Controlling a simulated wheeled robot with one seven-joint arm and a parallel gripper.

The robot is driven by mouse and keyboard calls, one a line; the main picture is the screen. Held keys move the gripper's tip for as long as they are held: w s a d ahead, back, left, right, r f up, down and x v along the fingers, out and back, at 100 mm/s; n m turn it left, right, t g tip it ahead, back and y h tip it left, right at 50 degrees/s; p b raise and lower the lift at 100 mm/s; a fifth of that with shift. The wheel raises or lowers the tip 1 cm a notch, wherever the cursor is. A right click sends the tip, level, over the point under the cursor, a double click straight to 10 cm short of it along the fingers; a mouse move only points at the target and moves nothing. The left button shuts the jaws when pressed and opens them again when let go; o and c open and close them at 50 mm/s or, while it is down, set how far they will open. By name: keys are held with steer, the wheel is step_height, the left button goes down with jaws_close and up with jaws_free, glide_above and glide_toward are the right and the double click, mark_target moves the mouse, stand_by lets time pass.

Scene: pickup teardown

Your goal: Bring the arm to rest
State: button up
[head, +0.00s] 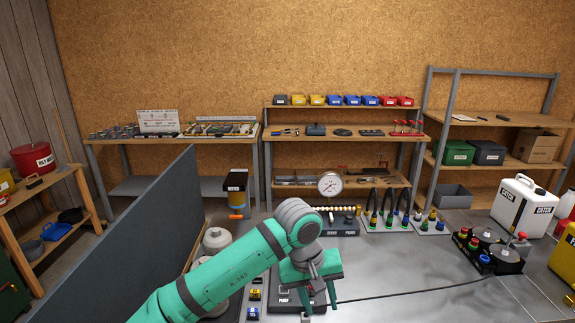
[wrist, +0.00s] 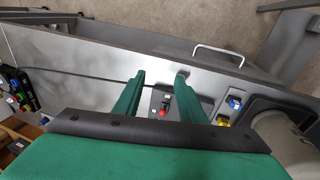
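My teal arm (head: 225,270) reaches from the lower left over the grey bench and bends down at the elbow. My gripper (head: 320,308) points down near the bench's front. In the wrist view my gripper (wrist: 158,82) has its two green fingers well apart, with nothing held between them. Below and beyond the fingers is a dark panel with a red button (wrist: 164,109). I cannot tell the exact height of the fingertips above the bench.
A blue-grey partition (head: 160,230) stands left of my arm. A dial gauge (head: 330,184) and tool racks stand behind. White CATCH canister (head: 518,205) and dark fixture (head: 488,250) are at right. A black cable (head: 420,293) crosses clear bench. A metal handle (wrist: 218,52) shows in the wrist view.

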steer(key=d+t+h, duration=0.8)
steer(key=d+h, duration=0.4)
steer(key=d, duration=0.9)
steer(key=s+a+f+n+t+y, duration=0.7)
steer(key=s+a+f+y, duration=0.4)
steer(key=s+a+f, duration=0.65)
steer(key=s+a+m+y, duration=0.1)
steer(key=s+a+m, duration=0.2)
steer(key=s, duration=0.7)
steer(key=s+a+f+m+y, duration=0.1)
steer(key=s+a+m, duration=0.3)
steer(key=s+a, duration=0.4)
steer(key=s+y, duration=0.1)
steer(key=s, duration=0.2)
steer(key=shift+s+f+g+y, duration=0.15)
steer(key=shift+s+g+y, duration=0.05)
steer(key=shift+g+y, duration=0.1)
